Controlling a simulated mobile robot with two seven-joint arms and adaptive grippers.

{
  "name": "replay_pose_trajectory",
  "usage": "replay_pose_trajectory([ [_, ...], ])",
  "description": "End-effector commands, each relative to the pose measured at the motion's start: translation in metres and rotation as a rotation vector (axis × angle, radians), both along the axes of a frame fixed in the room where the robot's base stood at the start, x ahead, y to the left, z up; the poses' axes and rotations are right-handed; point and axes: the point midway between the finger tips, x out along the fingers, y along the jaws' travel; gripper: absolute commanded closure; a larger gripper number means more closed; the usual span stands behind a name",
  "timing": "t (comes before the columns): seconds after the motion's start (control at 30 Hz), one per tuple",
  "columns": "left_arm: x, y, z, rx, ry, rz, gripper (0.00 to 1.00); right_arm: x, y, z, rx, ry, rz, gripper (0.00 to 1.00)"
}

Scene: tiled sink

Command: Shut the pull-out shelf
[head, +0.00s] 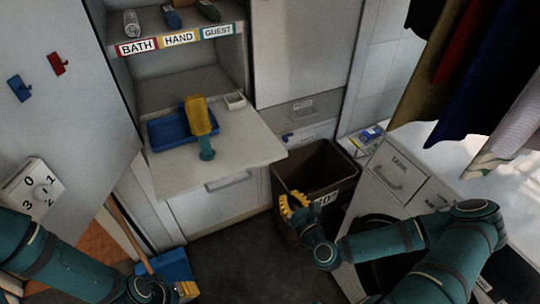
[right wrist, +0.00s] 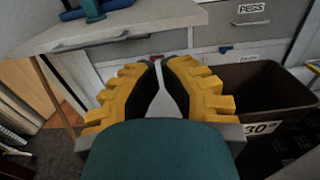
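The pull-out shelf (head: 232,160) is a pale board sticking out of the cabinet's open bay in the head view. A blue tray (head: 160,136) lies on it, with a yellow-headed, teal-handled tool (head: 199,117) at the tray. In the right wrist view, the shelf's edge (right wrist: 150,24) crosses the top left. My right gripper (head: 291,203) is below and right of the shelf, in front of the bin, apart from the shelf. Its yellow fingers (right wrist: 162,68) are nearly together and hold nothing visible. My left gripper (head: 186,290) is low at the left, partly seen; its opening is unclear.
A brown bin (head: 325,163) stands right of the shelf. A drawer front with a handle (head: 228,183) is below the shelf. A blue dustpan (head: 172,265) is near my left gripper. Clothes (head: 478,70) hang at right. The dark floor (head: 235,260) between is open.

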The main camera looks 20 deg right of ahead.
Motion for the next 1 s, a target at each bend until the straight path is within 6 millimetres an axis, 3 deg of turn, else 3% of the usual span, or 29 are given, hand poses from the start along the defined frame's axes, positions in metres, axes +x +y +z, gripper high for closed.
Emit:
replay_pose_trajectory([
  [0.27, -0.001, 0.001, 0.000, 0.001, 0.001, 0.001, 0.51, 0.016, 0.000, 0.000, 0.004, -0.004, -0.002, 1.00],
  [0.7, -0.001, 0.000, -0.003, 0.000, 0.003, -0.001, 0.51, 0.099, 0.003, 0.000, 0.002, -0.004, -0.002, 1.00],
  [1.0, -0.002, 0.000, -0.005, -0.001, 0.005, -0.002, 0.51, 0.135, 0.004, 0.000, 0.004, -0.002, -0.003, 1.00],
])
